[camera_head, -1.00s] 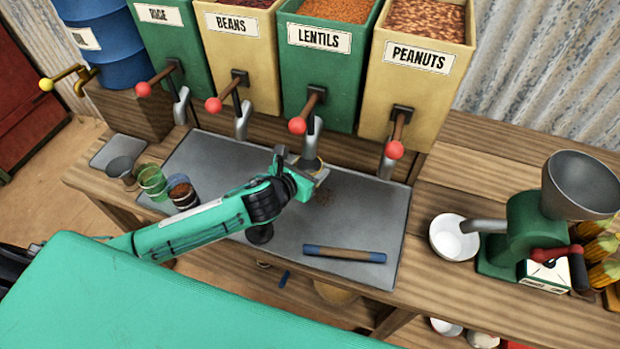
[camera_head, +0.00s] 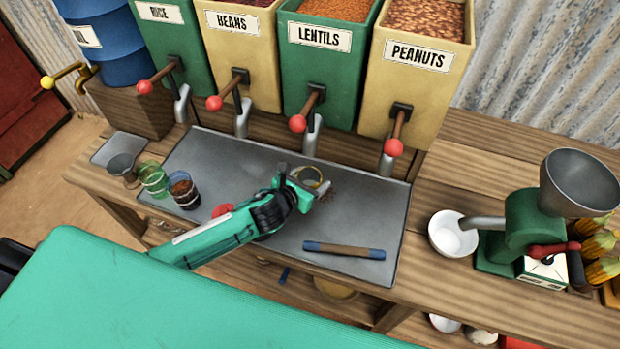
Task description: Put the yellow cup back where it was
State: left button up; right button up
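The yellow cup (camera_head: 309,175) shows as a yellowish rim at the fingers of my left gripper (camera_head: 308,186), on the near side of the lentils spout. My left gripper appears shut on it; its fingers and the arm hide most of the cup's body. I cannot tell whether the cup touches the grey tray (camera_head: 365,215) or hangs just above it. My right gripper is not in view.
Left of the arm stand a grey cup (camera_head: 122,167), a green cup (camera_head: 153,179) and a dark cup with brown contents (camera_head: 184,191). A red object (camera_head: 222,210) is partly behind my arm. A blue-ended stick (camera_head: 344,250) lies on the tray. A grinder (camera_head: 522,225) stands right.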

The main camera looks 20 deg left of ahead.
pick_arm(q)
jog(key=shift+o, duration=0.5)
jog(key=shift+r, duration=0.1)
jog(key=b+v, duration=0.1)
jog(key=v, duration=1.1)
